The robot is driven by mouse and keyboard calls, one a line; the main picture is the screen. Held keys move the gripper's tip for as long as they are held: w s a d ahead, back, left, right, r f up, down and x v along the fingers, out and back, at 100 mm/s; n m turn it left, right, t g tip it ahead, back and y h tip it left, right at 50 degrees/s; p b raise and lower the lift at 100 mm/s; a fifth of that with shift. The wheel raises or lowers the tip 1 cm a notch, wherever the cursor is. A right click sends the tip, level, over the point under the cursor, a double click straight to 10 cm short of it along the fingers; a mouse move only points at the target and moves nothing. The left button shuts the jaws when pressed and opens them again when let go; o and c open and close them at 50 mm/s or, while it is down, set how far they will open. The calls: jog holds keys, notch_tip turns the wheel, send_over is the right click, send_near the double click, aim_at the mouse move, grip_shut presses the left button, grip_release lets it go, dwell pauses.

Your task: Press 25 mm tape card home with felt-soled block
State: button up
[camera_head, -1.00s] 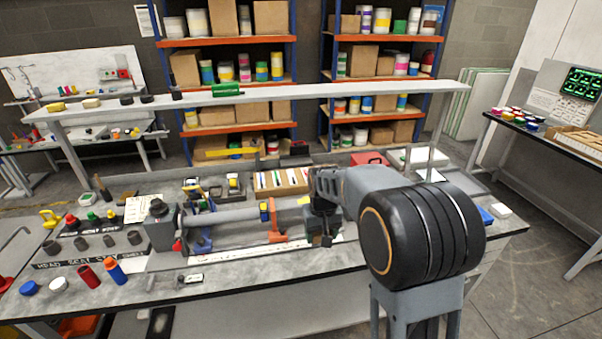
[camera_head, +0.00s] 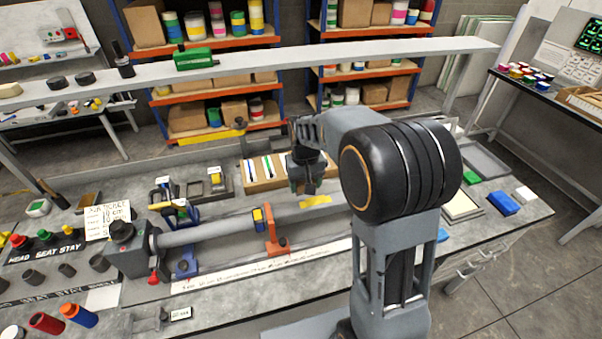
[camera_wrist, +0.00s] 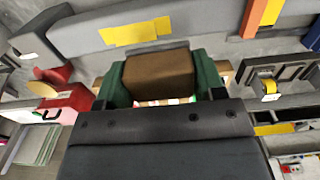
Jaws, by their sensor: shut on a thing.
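My gripper (camera_head: 303,186) is above the bench, behind the grey tube (camera_head: 205,232). In the wrist view its green fingers (camera_wrist: 164,80) are shut on a brown block (camera_wrist: 158,74). The block's underside is hidden, so I cannot see the felt. A yellow piece (camera_head: 314,201) lies flat against the tube, just in front of my gripper. It also shows in the wrist view (camera_wrist: 135,32), apart from the block. I cannot read its width or tell whether its edges are fully down.
A wooden tray (camera_head: 262,185) of white cards stands behind the tube beside my gripper. An orange support (camera_head: 274,236) and a blue support (camera_head: 186,262) hold the tube. A grey shelf (camera_head: 340,54) spans the bench above. A red box (camera_wrist: 52,105) shows in the wrist view.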

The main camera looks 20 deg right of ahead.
aim_at(315, 202)
jog(key=shift+f+b, duration=2.1)
jog(key=shift+f, duration=0.7)
jog(key=shift+f+b, duration=0.4)
jog(key=shift+f, duration=0.2)
jog(key=shift+d, duration=0.15)
jog(key=shift+d+r, duration=0.1)
jog(key=shift+d, duration=1.65)
jog(key=shift+d, duration=0.1)
jog(key=shift+d, duration=1.55)
jog(key=shift+a, duration=1.8)
